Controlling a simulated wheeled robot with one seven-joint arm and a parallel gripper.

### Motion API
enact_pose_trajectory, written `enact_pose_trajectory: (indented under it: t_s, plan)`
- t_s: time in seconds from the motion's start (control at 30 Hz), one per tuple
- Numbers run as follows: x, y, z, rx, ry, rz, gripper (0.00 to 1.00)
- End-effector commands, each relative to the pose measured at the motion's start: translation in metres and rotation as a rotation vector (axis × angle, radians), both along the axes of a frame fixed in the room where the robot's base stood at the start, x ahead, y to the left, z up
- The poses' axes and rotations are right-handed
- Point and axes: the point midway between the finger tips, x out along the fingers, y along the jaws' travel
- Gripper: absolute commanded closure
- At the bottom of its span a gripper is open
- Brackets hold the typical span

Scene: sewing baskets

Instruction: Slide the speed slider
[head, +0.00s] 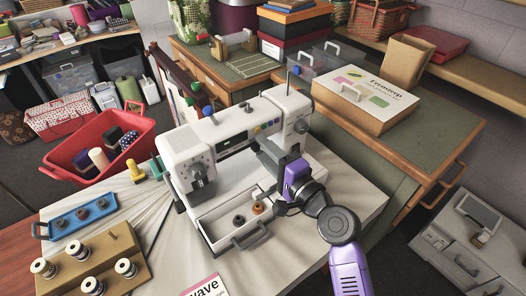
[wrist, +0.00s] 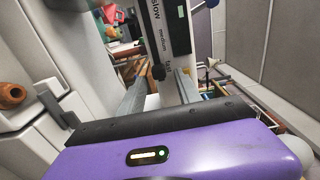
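The white sewing machine (head: 235,130) stands on the white cloth. In the wrist view its speed slider (wrist: 166,28) is a dark upright strip on the white pillar, marked "slow" and "medium", with a lower word partly hidden. A small black knob (wrist: 158,72) sits near the strip's lower end in the picture. My gripper (head: 264,160) is at the machine's right pillar in the head view, which hides the slider there. In the wrist view my gripper (wrist: 162,82) has its two grey fingers apart, with the knob between them in the picture. I cannot tell whether either finger touches it.
An open accessory drawer (head: 243,232) with spools sits at the machine's front, below my gripper. A red basket (head: 135,128), a blue tray (head: 60,232) and a wooden spool stand (head: 100,262) lie to the left. A box (head: 340,112) stands behind at right.

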Motion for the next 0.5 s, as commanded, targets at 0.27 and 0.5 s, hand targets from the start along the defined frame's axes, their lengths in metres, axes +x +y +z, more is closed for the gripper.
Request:
enact_pose_trajectory:
  t_s: [0.27,0.5]
  plan:
    - [-0.003,0.0,0.0,0.001,-0.001,0.003,0.6]
    - [-0.029,-0.018,-0.002,0.0,0.001,0.001,0.6]
